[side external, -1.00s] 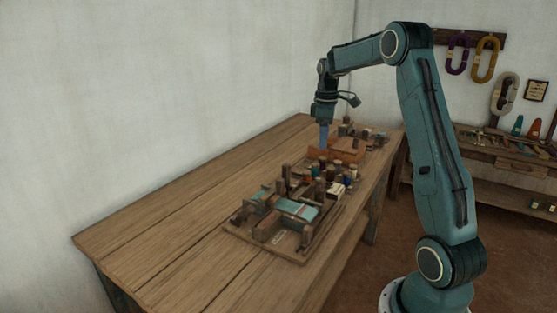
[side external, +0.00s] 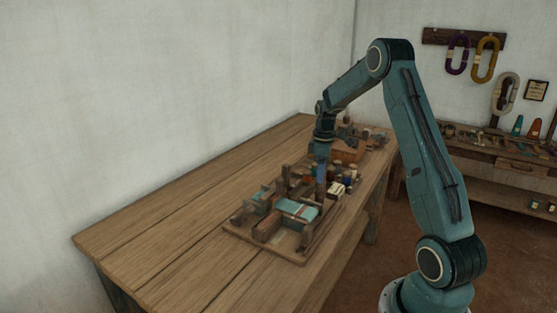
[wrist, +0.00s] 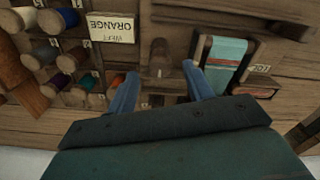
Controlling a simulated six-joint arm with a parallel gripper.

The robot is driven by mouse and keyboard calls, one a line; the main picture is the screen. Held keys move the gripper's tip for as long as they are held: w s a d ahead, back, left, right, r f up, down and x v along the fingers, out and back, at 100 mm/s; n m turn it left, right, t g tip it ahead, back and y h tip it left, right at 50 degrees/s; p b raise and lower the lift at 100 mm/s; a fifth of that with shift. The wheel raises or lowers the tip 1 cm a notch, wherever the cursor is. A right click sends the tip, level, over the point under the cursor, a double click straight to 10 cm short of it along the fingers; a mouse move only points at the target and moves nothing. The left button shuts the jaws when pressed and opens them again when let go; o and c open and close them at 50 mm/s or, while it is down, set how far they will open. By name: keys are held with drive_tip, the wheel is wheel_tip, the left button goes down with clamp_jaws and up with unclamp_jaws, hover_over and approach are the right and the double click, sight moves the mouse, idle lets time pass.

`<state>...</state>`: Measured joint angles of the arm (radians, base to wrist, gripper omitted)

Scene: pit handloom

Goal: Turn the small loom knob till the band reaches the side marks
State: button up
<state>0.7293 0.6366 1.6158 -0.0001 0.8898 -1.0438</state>
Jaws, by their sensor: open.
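The small loom is on a wooden board (side external: 290,250) on the table. Its teal band (side external: 297,210) also shows in the wrist view (wrist: 226,52), with an orange-brown stripe across it, right of my fingers. A dark wooden knob-like post (wrist: 160,56) stands ahead of and between my fingertips; I cannot tell for sure that it is the small knob. My gripper (side external: 320,173) is low over the board, behind the band in the side view. In the wrist view its blue fingers (wrist: 157,85) are spread, with nothing held. The side marks cannot be made out.
Several coloured thread spools (wrist: 62,82) stand left of my fingers, beside a card reading WEFT ORANGE (wrist: 110,27). A small numbered tag (wrist: 262,68) is right of the band. An orange-brown box (side external: 348,154) lies farther back. The table's left part (side external: 180,230) is clear.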

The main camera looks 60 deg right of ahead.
drive_tip(key=shift+f, duration=0.95)
drive_tip(key=shift+c, duration=0.4)
drive_tip(key=c, duration=0.9)
drive_tip(key=shift+m, duration=0.4)
drive_tip(key=m, duration=0.3)
drive_tip(key=shift+m, duration=1.8)
